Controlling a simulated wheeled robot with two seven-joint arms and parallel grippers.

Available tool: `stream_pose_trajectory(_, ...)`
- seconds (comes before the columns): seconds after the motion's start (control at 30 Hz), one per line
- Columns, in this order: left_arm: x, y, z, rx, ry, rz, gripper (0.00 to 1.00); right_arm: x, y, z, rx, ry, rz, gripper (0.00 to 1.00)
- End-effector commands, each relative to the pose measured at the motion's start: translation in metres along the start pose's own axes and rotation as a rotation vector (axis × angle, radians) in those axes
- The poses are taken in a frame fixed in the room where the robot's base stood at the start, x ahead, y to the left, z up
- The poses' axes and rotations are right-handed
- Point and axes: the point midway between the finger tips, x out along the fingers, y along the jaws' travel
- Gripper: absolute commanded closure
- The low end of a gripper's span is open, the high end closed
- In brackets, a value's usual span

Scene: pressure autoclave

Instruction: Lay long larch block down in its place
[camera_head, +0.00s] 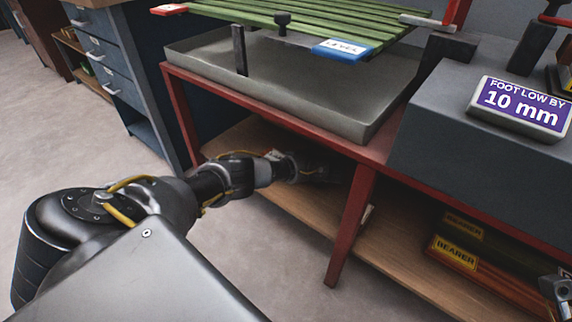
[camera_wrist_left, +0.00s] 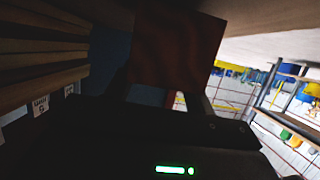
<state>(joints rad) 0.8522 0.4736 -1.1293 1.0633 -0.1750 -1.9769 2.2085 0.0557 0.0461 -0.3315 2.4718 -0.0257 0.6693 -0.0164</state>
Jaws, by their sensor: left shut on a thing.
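My left gripper (camera_head: 318,172) reaches in under the red-framed bench, above its wooden lower shelf (camera_head: 285,205). In the left wrist view my left gripper (camera_wrist_left: 165,95) is shut on a dark reddish-brown block, the long larch block (camera_wrist_left: 175,45), which stands up from between the fingers. In the head view the block is hidden in the shade under the bench. A part of my right arm or gripper (camera_head: 557,290) shows at the lower right edge; its fingers are not clear.
A grey tray (camera_head: 270,85) with a green slatted rack (camera_head: 300,22) stands on the bench. A red bench leg (camera_head: 350,225) is right of my left gripper. Bearers (camera_head: 455,252) lie on the right shelf. Stacked boards with tags (camera_wrist_left: 40,65) show at left in the wrist view.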

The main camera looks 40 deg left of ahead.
Motion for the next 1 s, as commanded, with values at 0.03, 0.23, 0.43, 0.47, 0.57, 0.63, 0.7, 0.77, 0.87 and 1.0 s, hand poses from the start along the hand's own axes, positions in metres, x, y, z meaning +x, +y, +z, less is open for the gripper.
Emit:
stream_pose_trajectory(0.03, 0.004, 0.000, 0.011, 0.001, 0.000, 0.000, 0.77, -0.003, -0.003, -0.001, 0.007, 0.014, -0.005, 0.64)
stream_pose_trajectory(0.23, 0.006, 0.000, 0.017, 0.000, -0.001, 0.001, 0.77, 0.003, -0.005, 0.000, 0.017, 0.028, -0.013, 0.64)
stream_pose_trajectory(0.43, 0.005, 0.000, 0.017, 0.001, -0.001, 0.002, 0.37, 0.003, -0.005, 0.000, 0.017, 0.027, -0.013, 0.64)
stream_pose_trajectory(0.47, 0.005, 0.000, 0.017, 0.001, -0.001, 0.002, 0.33, 0.003, -0.005, 0.000, 0.017, 0.026, -0.013, 0.64)
stream_pose_trajectory(0.57, 0.005, 0.000, 0.017, 0.001, -0.001, 0.002, 0.24, 0.003, -0.005, 0.000, 0.017, 0.027, -0.013, 0.64)
stream_pose_trajectory(0.63, 0.005, 0.000, 0.017, 0.001, -0.001, 0.002, 0.24, 0.003, -0.005, 0.000, 0.017, 0.027, -0.013, 0.64)
stream_pose_trajectory(0.7, 0.006, 0.000, 0.017, 0.001, -0.001, 0.001, 0.24, 0.003, -0.005, 0.000, 0.017, 0.027, -0.013, 0.64)
stream_pose_trajectory(0.77, 0.005, 0.000, 0.017, 0.001, -0.001, 0.001, 0.24, 0.003, -0.005, 0.000, 0.017, 0.027, -0.013, 0.64)
stream_pose_trajectory(0.87, 0.001, 0.001, 0.016, 0.001, -0.001, 0.002, 0.24, 0.005, -0.005, 0.000, 0.016, 0.028, -0.012, 0.64)
stream_pose_trajectory(1.0, -0.018, 0.001, 0.014, 0.001, -0.001, 0.004, 0.24, 0.012, -0.002, -0.001, 0.008, 0.027, -0.006, 0.64)
